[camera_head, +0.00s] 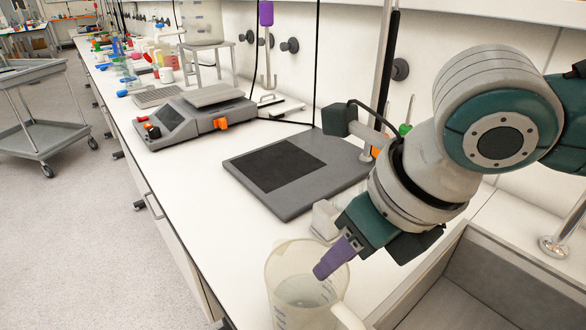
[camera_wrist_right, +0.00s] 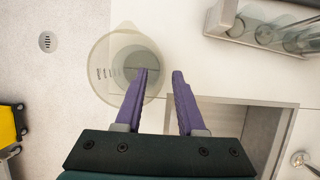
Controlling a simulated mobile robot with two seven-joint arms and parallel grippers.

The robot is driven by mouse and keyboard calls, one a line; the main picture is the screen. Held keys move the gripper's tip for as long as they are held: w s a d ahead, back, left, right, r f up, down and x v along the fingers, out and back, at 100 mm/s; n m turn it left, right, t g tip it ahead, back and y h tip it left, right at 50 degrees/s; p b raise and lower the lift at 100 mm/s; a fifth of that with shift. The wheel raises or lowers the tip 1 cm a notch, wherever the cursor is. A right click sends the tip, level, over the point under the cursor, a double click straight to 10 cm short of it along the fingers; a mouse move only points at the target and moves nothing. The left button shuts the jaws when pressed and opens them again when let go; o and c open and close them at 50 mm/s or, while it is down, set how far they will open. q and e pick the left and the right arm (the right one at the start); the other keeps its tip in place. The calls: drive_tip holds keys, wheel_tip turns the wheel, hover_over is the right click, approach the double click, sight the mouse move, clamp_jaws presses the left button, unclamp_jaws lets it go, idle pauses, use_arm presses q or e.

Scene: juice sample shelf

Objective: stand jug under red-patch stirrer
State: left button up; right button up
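A clear plastic jug (camera_head: 283,292) with a pale handle (camera_head: 347,317) stands upright at the counter's front edge, cut off by the bottom of the head view. It also shows from above in the right wrist view (camera_wrist_right: 104,83). My right gripper (camera_head: 322,268) points down at the jug's rim. In the wrist view its purple fingers (camera_wrist_right: 163,73) are apart, one over the jug's mouth and one just outside the rim. I cannot tell whether they touch it. A stand with a grey base plate (camera_head: 310,188) and dark pad is behind the jug. No red patch shows.
A sink (camera_head: 490,290) lies to the right of the jug. A rack of glassware (camera_wrist_right: 262,32) shows in the wrist view. The counter left of the jug is narrow.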

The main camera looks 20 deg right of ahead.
drive_tip(key=p+v, duration=0.1)
drive_tip(key=v, duration=0.9)
drive_tip(key=s+a+f+m+y, duration=0.1)
drive_tip(key=s+a+m+y, duration=0.1)
drive_tip(key=a+m, duration=0.45)
drive_tip(key=s+d+f+m+h, duration=0.2)
drive_tip(key=s+d+f+m, duration=0.1)
drive_tip(key=m, duration=1.2)
drive_tip(key=s+d+f+m+h, duration=0.1)
drive_tip(key=s+d+f+m, duration=0.3)
drive_tip(key=m, duration=1.2)
drive_tip(key=s+d, duration=0.1)
drive_tip(key=s, duration=0.3)
drive_tip(key=shift+d+f+g+h, duration=0.25)
drive_tip(key=shift+d+g+h, duration=0.05)
drive_tip(key=shift+d+h, duration=0.1)
